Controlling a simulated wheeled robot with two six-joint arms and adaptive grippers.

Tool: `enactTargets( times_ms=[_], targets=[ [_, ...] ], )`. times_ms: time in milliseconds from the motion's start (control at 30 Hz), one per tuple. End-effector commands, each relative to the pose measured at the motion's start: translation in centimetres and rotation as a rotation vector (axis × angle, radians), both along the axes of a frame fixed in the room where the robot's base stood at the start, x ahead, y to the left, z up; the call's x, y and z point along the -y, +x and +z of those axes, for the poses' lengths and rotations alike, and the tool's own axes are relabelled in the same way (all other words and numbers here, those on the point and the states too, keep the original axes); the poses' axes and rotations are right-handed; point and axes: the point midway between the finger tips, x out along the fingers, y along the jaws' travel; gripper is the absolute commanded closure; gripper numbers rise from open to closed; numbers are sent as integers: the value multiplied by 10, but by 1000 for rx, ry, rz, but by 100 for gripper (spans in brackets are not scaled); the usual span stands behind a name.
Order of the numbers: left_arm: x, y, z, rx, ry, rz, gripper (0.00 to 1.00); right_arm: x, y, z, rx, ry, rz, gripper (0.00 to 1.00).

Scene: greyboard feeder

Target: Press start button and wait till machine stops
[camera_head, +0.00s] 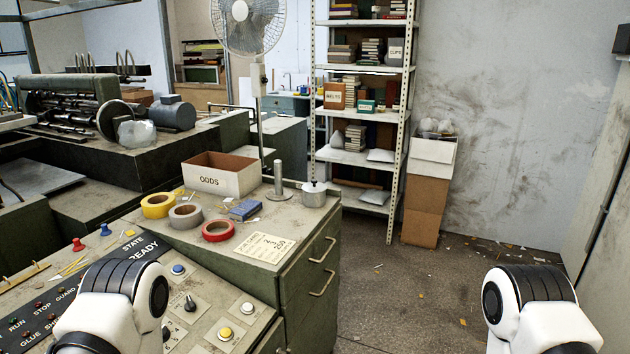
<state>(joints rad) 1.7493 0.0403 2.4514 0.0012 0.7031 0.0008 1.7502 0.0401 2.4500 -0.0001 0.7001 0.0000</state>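The machine's sloped control panel (205,305) is at the lower left. Its dark strip reads STATE READY (140,248), with small lamps labelled RUN, STOP, GUARD and GLUE. On the panel are a blue button (178,269), a black knob (190,302), a yellow button (225,333) and a white button (247,308). I cannot read which one is start. My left arm covers part of the panel. The machine (90,108), with rollers and a grey motor, is at the upper left; motion cannot be judged. My arm links show at the bottom, but neither gripper is in view.
A green cabinet top holds an ODDS box (222,174), tape rolls (185,216), a paper card (262,247) and a metal pot (314,193). A fan (248,25) and a shelf rack (365,160) stand behind. The floor (430,290) at centre right is mostly clear.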

Motion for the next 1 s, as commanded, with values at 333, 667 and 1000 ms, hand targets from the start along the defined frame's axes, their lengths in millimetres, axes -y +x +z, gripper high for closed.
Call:
enactTargets(
  times_ms=[333, 667, 1000],
  targets=[
    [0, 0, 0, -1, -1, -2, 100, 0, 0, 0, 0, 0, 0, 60],
    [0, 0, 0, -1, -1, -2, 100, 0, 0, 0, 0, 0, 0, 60],
    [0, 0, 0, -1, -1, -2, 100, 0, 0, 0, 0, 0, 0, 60]
  ],
)
